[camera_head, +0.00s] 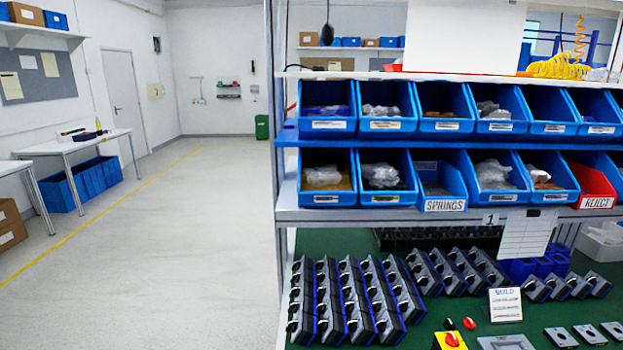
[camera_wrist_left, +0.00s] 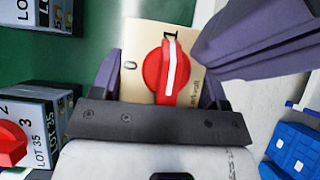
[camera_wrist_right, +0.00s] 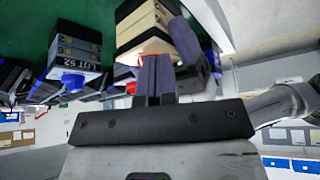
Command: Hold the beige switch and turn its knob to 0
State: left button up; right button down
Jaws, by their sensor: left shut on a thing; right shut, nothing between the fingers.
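The beige switch (camera_wrist_left: 144,42) is in the left wrist view, held between the dark purple fingers of my left gripper (camera_wrist_left: 157,80). Its red knob (camera_wrist_left: 154,76) has a white line aimed at the printed 1; the printed 0 lies to the left. The beige switch also shows in the right wrist view (camera_wrist_right: 138,24), side on, with a bit of red knob below it. My right gripper (camera_wrist_right: 154,78) is shut and empty, its fingertips close to the knob; I cannot tell whether they touch. Neither gripper shows in the head view.
Rows of dark switches (camera_head: 350,300) stand on the green bench top. Blue bins (camera_head: 328,107) fill the shelves above, with a red reject bin (camera_head: 592,180) at right. A switch labelled LOT 52 (camera_wrist_right: 75,62) is near my right gripper. Open floor (camera_head: 190,230) lies at left.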

jog(key=shift+w+d+f, duration=0.1)
jog(key=shift+w+d, duration=0.3)
jog(key=shift+w, duration=0.15)
dwell(0.8)
jog(key=shift+w+d, duration=0.25)
jog(key=shift+w, duration=0.1)
jog(key=shift+w+d, duration=0.1)
jog(key=shift+w, duration=0.15)
dwell(0.4)
jog(key=shift+d+r, duration=0.1)
jog(key=shift+r, duration=0.1)
jog(key=shift+r, duration=2.85)
